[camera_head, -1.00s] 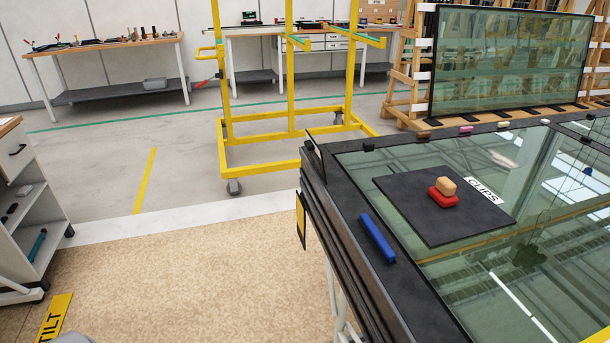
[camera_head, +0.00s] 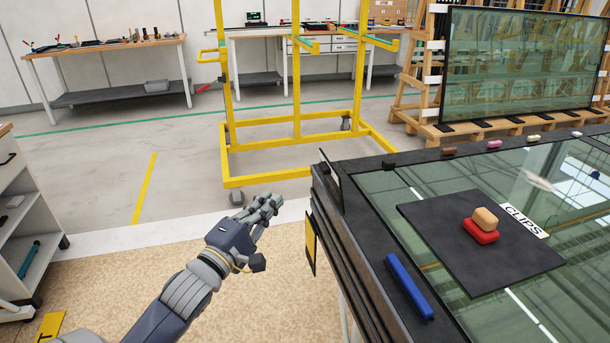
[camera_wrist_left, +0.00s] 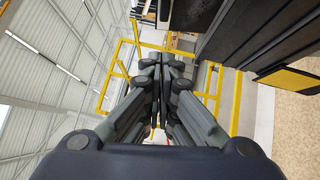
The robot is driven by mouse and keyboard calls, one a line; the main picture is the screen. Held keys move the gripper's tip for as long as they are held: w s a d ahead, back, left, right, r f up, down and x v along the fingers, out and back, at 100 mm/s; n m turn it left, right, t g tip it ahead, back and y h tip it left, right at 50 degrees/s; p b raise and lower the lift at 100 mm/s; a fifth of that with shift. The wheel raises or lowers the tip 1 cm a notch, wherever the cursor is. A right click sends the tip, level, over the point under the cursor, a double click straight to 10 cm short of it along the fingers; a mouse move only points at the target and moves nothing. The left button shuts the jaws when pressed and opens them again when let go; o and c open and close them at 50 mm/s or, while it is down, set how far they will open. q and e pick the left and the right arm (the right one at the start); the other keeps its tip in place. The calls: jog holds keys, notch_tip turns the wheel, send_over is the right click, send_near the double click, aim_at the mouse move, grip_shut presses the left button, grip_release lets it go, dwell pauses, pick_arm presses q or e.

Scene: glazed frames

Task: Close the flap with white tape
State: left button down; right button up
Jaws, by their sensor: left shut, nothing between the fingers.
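My left gripper (camera_head: 273,205) is shut and empty, left of the table and apart from the flap. Its fingers are together in the wrist view (camera_wrist_left: 162,62). My right gripper is out of view.
A blue bar (camera_head: 409,287) lies on the table frame. A yellow wheeled rack (camera_head: 265,181) stands behind.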

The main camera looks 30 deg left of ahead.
pick_arm(q)
jog(key=w+d+r+p, duration=0.1)
jog(key=w+p, duration=0.1)
jog(key=w, duration=0.9)
jog(key=shift+w+d+r, duration=0.25)
jog(key=shift+d+r, duration=0.1)
jog(key=shift+d, duration=0.05)
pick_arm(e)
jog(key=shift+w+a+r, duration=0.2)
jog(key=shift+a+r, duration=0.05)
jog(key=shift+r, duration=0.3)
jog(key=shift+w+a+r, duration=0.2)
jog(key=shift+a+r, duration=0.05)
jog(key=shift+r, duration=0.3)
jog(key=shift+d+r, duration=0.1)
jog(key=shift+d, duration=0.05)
